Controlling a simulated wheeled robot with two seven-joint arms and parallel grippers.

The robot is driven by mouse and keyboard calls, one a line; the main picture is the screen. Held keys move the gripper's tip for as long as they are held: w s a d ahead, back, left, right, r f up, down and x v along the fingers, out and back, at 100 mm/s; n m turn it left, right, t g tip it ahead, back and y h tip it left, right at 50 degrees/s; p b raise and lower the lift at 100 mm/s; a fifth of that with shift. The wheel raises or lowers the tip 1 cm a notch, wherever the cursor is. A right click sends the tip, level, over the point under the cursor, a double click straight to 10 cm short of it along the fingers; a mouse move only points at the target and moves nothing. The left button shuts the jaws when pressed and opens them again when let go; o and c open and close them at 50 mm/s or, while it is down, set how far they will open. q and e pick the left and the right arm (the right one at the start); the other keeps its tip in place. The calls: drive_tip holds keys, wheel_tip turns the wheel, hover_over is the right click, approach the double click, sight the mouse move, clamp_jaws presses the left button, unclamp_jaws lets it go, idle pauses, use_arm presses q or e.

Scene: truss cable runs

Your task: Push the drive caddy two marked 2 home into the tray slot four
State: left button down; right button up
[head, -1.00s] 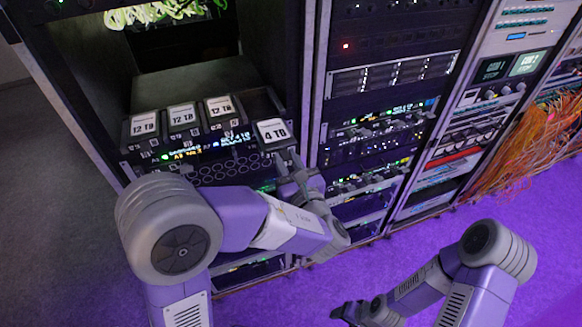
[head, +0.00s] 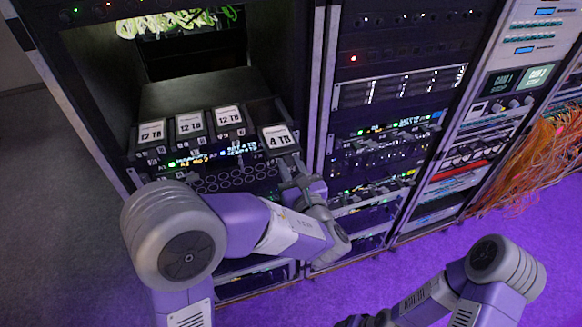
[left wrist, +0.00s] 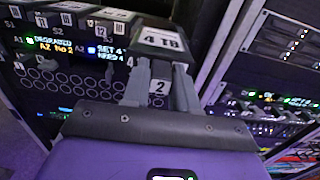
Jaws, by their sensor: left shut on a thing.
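The drive caddy two (head: 278,140) has a white 4 TB label on top. In the left wrist view its front (left wrist: 158,88) bears a 2. It stands at the right end of the tray (head: 235,180), beside three 12 TB drives. My left gripper (head: 292,172) is shut on the caddy's front, its fingers (left wrist: 160,80) either side of the 2. Slot four is hidden under the caddy, so I cannot tell how deep it sits. My right gripper (head: 366,321) is at the bottom edge, mostly cut off.
The 12 TB drives (head: 190,124) stand in a row to the left. The tray's front has a lit display (left wrist: 60,45) reading DEGRADED and round holes. The rack post (head: 312,100) rises just right of the caddy. Orange cables (head: 530,160) hang at the far right.

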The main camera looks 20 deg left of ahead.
sight(286, 158)
idle(0.6)
use_arm(q)
drive_tip(key=shift+w+a, duration=0.1)
drive_tip(key=shift+w, duration=0.1)
drive_tip(key=shift+x, duration=1.2)
drive_tip(key=shift+a, duration=0.1)
drive_tip(key=shift+w+a, duration=0.2)
drive_tip(key=shift+w, duration=0.15)
drive_tip(key=shift+x, duration=1.05)
drive_tip(key=shift+w, duration=0.1)
idle(0.5)
